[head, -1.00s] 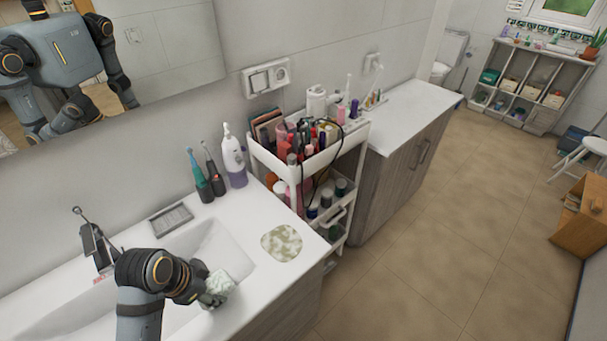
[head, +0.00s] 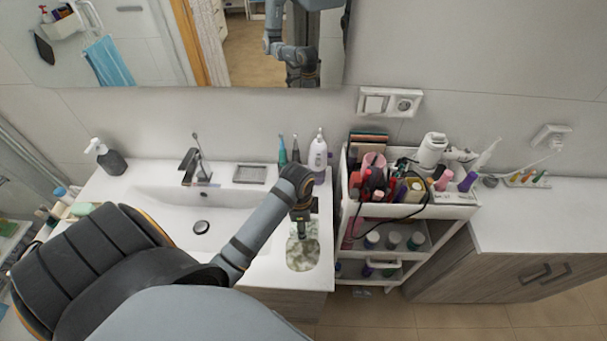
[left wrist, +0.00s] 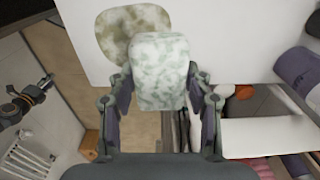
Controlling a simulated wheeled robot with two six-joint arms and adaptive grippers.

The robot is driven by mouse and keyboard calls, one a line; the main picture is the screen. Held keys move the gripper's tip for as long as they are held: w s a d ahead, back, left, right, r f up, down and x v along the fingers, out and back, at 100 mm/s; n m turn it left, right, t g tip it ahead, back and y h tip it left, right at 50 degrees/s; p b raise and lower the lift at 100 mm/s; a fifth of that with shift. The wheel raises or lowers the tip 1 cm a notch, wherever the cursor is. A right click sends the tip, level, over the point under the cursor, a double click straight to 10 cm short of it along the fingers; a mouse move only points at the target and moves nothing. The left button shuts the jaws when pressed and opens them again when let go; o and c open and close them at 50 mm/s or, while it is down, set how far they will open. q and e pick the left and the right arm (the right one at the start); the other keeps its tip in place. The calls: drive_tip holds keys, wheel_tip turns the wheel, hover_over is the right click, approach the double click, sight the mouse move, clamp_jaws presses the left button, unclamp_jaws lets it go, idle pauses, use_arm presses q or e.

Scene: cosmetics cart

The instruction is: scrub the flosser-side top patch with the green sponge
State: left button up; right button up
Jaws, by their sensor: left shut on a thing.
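My left gripper (head: 302,215) is at the right end of the white counter, above the mottled greenish patch (head: 302,258). In the left wrist view my left gripper (left wrist: 160,100) is shut on the pale green mottled sponge (left wrist: 160,65). The sponge partly covers the patch (left wrist: 118,22) in that view; I cannot tell whether they touch. The white and purple flosser (head: 318,155) stands at the back of the counter behind the patch. My right gripper is out of view.
The basin (head: 165,215) lies left of the patch. Two electric toothbrushes (head: 289,150) and a grey soap tray (head: 250,174) are at the back. The crowded white cart (head: 455,211) stands close on the right, a narrow gap away. A mirror hangs above.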

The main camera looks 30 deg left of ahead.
use_arm(q)
drive_tip(key=shift+w+a+r, duration=0.1)
drive_tip(key=shift+a+r, duration=0.2)
drive_tip(key=shift+f, duration=0.8)
wheel_tip(320, 180, down, 5)
drive_tip(key=shift+r, duration=0.15)
drive_tip(key=shift+s+d+r, duration=0.1)
drive_tip(key=shift+s+d, duration=0.65)
drive_tip(key=shift+s, duration=0.5)
drive_tip(key=shift+s+d, duration=0.8)
drive_tip(key=shift+s, duration=0.45)
drive_tip(key=shift+s+d+r, duration=0.1)
drive_tip(key=shift+s+d, duration=0.65)
drive_tip(key=shift+s, duration=0.5)
drive_tip(key=shift+f, duration=0.9)
drive_tip(key=shift+w, duration=0.1)
